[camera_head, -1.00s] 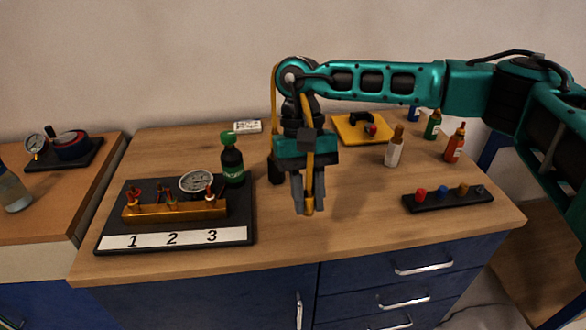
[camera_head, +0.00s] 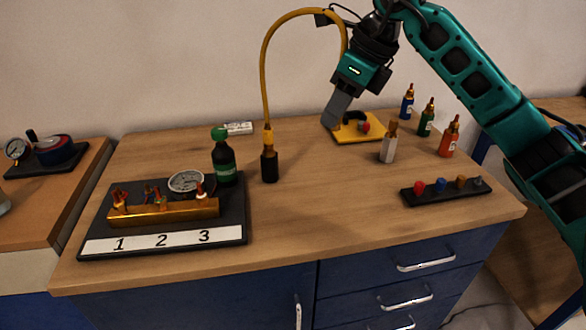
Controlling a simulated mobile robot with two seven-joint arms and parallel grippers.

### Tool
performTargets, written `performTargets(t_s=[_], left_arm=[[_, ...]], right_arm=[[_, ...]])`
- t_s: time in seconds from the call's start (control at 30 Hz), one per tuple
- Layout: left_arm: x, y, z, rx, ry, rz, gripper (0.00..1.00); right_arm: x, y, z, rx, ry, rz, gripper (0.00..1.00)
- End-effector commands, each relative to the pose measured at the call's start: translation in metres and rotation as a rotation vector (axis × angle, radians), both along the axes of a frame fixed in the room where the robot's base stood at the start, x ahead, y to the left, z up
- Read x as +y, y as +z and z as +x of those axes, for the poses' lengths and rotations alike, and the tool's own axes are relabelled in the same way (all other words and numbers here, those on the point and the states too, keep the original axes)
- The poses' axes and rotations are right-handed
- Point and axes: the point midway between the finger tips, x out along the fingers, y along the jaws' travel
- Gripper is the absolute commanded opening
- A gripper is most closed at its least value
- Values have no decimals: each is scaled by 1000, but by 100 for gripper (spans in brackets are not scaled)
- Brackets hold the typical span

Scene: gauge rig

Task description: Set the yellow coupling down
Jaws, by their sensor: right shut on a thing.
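The yellow hose (camera_head: 264,75) rises from a black holder (camera_head: 269,167) on the table, arches over and runs down behind my right gripper. My right gripper (camera_head: 333,117) is shut, its fingers tilted down to the left, just at the left edge of the yellow board (camera_head: 345,136). The yellow coupling at the hose's end is hidden by the gripper, which is shut on it. I cannot tell whether the coupling touches the board or the table. My left gripper is not in view.
A brass manifold (camera_head: 165,213) stands on a black base numbered 1, 2, 3, with a gauge (camera_head: 186,181) and a green-capped bottle (camera_head: 223,158). A white bottle (camera_head: 389,145), other small bottles and a black strip with coloured knobs (camera_head: 443,191) stand right. The middle front is clear.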

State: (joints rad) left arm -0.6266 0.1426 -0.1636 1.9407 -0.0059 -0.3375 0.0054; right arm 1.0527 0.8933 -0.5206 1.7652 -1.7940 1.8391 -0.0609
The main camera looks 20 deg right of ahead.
Motion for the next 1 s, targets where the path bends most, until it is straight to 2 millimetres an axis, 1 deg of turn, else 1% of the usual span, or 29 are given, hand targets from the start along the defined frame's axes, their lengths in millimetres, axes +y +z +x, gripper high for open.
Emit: performTargets(t_s=[0.1, 0.17, 0.2, 0.27, 0.6, 0.7, 0.8, 1.0], left_arm=[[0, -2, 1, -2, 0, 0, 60], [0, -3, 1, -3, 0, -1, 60], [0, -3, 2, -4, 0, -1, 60], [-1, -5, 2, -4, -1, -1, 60], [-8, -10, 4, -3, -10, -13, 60], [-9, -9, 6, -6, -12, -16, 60], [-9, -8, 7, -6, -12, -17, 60], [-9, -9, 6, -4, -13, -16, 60]], right_arm=[[-9, 3, 0, 0, -103, 0, 0], [-11, 0, 0, 2, -129, 1, 0], [-12, -5, 0, 4, -137, 0, 0], [-13, -16, 0, 5, -143, 1, 0], [-12, -108, -1, 8, -139, 1, 0], [-12, -129, -1, 6, -139, 2, 0], [-12, -144, 0, 3, -139, 2, 0], [-12, -156, 0, 1, -139, 2, 0]])
